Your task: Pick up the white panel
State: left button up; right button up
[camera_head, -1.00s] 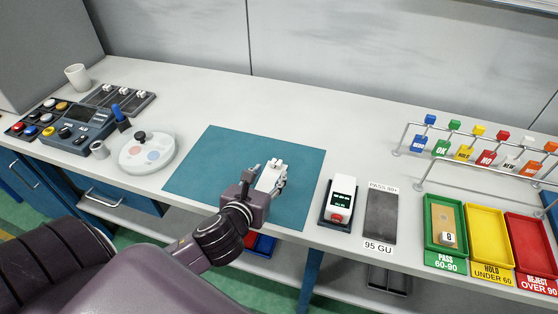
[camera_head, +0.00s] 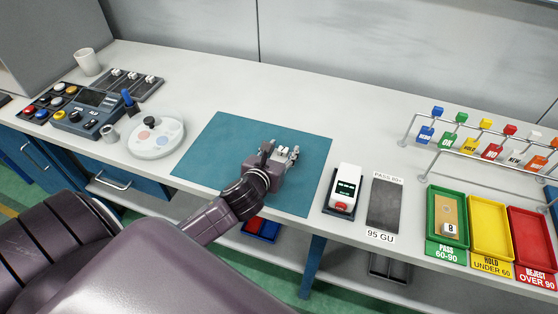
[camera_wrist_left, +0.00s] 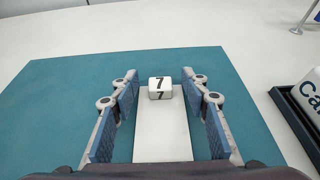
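The white panel (camera_wrist_left: 162,135) lies on the teal mat (camera_wrist_left: 60,115) in the left wrist view, with a white block marked 7 (camera_wrist_left: 160,88) at its far end. My left gripper (camera_head: 286,156) is low over the right half of the mat (camera_head: 215,150). In the left wrist view its two blue-padded fingers stand on either side of the panel, with a visible gap on each side. The gripper is open. In the head view the hand hides most of the panel. My right gripper is not in view.
Right of the mat are a white handheld meter (camera_head: 344,188) and a dark panel (camera_head: 385,205) labelled 95 GU. Green (camera_head: 434,215), yellow (camera_head: 492,245) and red (camera_head: 535,255) trays sit farther right. A round white palette (camera_head: 157,150) and control box (camera_head: 88,115) are at left.

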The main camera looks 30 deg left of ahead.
pick_arm(q)
grip_shut()
